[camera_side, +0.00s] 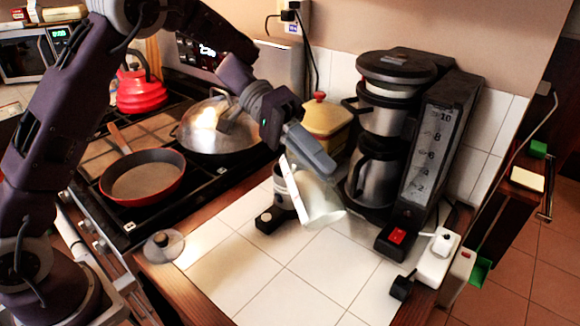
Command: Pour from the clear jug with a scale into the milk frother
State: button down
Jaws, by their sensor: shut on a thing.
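My gripper (314,154) is shut on the clear jug (322,200) and holds it steeply tilted over the tiled counter. The jug looks pale and see-through; its scale and any contents cannot be made out. The milk frother (282,203) stands upright on the tiles, just behind and to the left of the jug. It has a metallic body and a dark base with a round light button. The jug covers part of it, so its opening is hidden and I cannot tell whether the two touch.
A coffee machine (437,150) stands close on the right, with a white power strip (437,260) in front. A yellow pot (327,120) is behind. A stove with a red pan (143,178) and lidded pan is left. A small lid (163,246) lies front left. The front tiles are clear.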

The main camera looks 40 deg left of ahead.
jog(key=shift+w+a+r+h, duration=0.3)
jog(key=shift+a+r+h, duration=0.2)
jog(key=shift+r+h, duration=0.15)
dwell(1.5)
